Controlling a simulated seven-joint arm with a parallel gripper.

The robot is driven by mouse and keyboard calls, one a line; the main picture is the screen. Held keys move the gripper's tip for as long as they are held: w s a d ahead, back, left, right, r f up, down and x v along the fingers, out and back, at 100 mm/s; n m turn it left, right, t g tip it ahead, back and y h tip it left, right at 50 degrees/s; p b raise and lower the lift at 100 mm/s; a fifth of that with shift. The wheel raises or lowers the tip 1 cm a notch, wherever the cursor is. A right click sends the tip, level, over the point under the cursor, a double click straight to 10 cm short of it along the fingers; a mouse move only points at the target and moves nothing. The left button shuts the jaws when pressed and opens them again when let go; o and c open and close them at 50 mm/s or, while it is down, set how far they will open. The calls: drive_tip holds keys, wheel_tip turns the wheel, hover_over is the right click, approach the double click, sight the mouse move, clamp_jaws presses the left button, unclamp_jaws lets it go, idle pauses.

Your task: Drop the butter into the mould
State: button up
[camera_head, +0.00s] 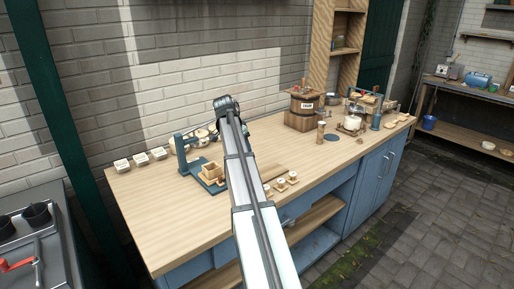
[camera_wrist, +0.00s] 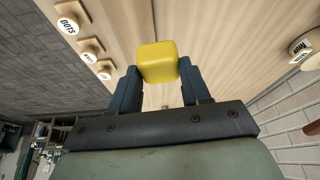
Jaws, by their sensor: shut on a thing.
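The butter is a yellow rounded block (camera_wrist: 157,62) in the wrist view. My gripper (camera_wrist: 157,77) is shut on it, with one dark blue finger on each side. In the head view my arm covers the middle of the bench, and neither the butter nor the fingers can be made out. A small square wooden box (camera_head: 211,170), which looks like the mould, stands on the base of a blue press (camera_head: 182,153), left of my arm. The mould cannot be made out in the wrist view.
Small round stamps on wooden blocks (camera_head: 281,185) lie right of my arm; one reads DOTS (camera_wrist: 68,24) in the wrist view. White blocks (camera_head: 140,159) line the bench's back left. A wooden churn (camera_head: 304,112) stands further right. The bench's front left (camera_head: 165,225) is clear.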

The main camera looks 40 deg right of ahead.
drive_tip(key=w+a+n+t+y, duration=0.4)
drive_tip(key=a+n, duration=0.6)
drive_tip(key=n, duration=0.6)
drive_tip(key=w, duration=0.2)
drive_tip(key=shift+w+a+r+n+y, duration=0.3)
drive_tip(key=shift+a+r+n, duration=0.05)
drive_tip(key=shift+r+n, duration=0.05)
drive_tip(key=shift+f, duration=0.2)
drive_tip(key=shift+f, duration=2.1)
drive_tip(key=shift+f, duration=0.95)
